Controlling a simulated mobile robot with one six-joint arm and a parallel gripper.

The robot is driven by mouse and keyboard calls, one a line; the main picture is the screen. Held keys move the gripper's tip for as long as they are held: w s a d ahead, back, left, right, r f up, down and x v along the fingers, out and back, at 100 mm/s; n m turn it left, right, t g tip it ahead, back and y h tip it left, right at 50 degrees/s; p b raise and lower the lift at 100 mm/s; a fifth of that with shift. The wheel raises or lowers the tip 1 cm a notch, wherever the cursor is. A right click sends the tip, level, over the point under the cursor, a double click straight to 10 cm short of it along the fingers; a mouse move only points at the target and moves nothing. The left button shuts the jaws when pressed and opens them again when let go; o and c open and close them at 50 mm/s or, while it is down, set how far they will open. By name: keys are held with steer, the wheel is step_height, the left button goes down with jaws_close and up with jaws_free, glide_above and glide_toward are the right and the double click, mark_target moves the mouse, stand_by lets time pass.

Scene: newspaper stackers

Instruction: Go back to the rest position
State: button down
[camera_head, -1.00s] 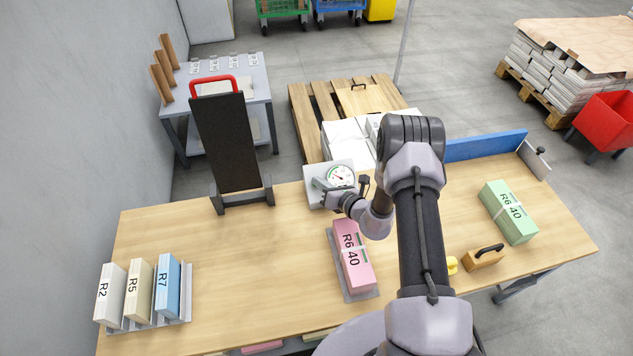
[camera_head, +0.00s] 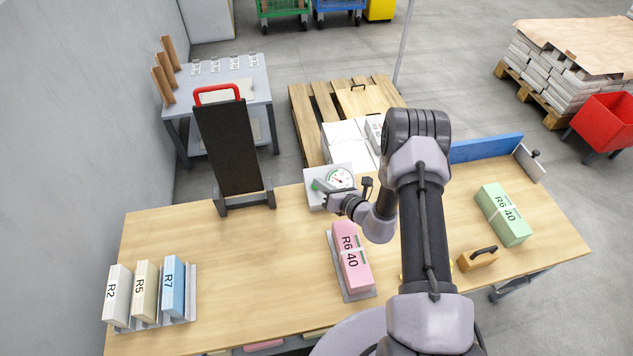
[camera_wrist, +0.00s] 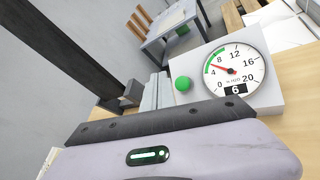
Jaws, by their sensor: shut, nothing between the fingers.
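My gripper (camera_head: 319,186) is at the end of my bent arm, above the middle of the table and close to the white gauge box (camera_head: 315,199). Its fingers are shut with nothing between them. In the wrist view my gripper (camera_wrist: 156,91) shows its grey fingers beyond the dark bar of its body, just left of the gauge box (camera_wrist: 272,95). The gauge dial reads 6, and a green button (camera_wrist: 183,84) is beside it. I cannot tell whether the fingers touch the box.
A pink R6 bundle (camera_head: 350,258) lies in a grey tray near my arm. A dark upright board (camera_head: 229,148) with a red handle stands to the left. R2, R5 and R7 blocks (camera_head: 144,290) stand front left. A green bundle (camera_head: 502,215) lies right. The left-middle tabletop is clear.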

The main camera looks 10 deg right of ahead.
steer(key=shift+s+r+p, duration=0.5)
steer(key=shift+r, duration=0.4)
